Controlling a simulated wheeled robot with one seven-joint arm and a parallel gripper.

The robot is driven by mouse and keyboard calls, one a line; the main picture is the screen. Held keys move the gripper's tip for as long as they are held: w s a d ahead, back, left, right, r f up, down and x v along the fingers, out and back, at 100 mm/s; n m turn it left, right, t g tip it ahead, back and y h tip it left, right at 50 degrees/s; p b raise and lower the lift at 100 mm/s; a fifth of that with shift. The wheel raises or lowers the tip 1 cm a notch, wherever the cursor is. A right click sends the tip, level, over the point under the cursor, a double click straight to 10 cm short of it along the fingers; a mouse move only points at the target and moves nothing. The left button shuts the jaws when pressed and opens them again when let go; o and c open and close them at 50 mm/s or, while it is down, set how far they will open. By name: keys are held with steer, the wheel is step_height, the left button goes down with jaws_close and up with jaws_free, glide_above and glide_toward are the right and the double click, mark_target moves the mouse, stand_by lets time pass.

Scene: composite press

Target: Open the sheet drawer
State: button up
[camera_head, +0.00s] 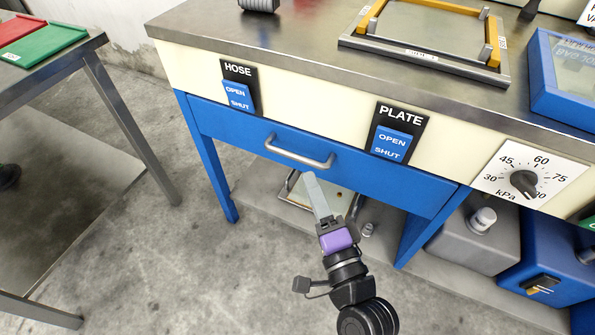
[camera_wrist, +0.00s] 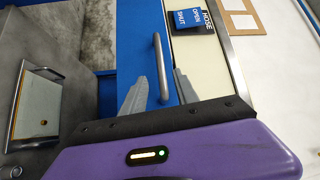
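The sheet drawer (camera_head: 240,139) has a wide blue front under the bench top, and it looks closed. Its grey bar handle (camera_head: 300,152) runs along the front; it also shows in the wrist view (camera_wrist: 161,62). My gripper (camera_head: 310,178) is just below the right part of the handle in the head view. In the wrist view my gripper (camera_wrist: 158,74) is open, with one finger on each side of the handle in the picture. I cannot tell whether the handle lies at fingertip depth. No grip on it shows.
HOSE (camera_head: 239,88) and PLATE (camera_head: 397,132) switches and a kPa dial (camera_head: 525,184) sit on the cream panel above the drawer. A lower shelf holds a framed tray (camera_head: 292,190) and a grey tank (camera_head: 470,245). Open concrete floor (camera_head: 170,260) lies in front.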

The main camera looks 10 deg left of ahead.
mark_target(294, 153)
steer(key=x, duration=0.4)
steer(key=p+x, duration=0.1)
steer(key=x, duration=0.4)
steer(key=shift+s+a, duration=0.15)
steer(key=shift+a, duration=0.25)
steer(key=shift+c, duration=0.3)
jaws_close()
stand_by(0.8)
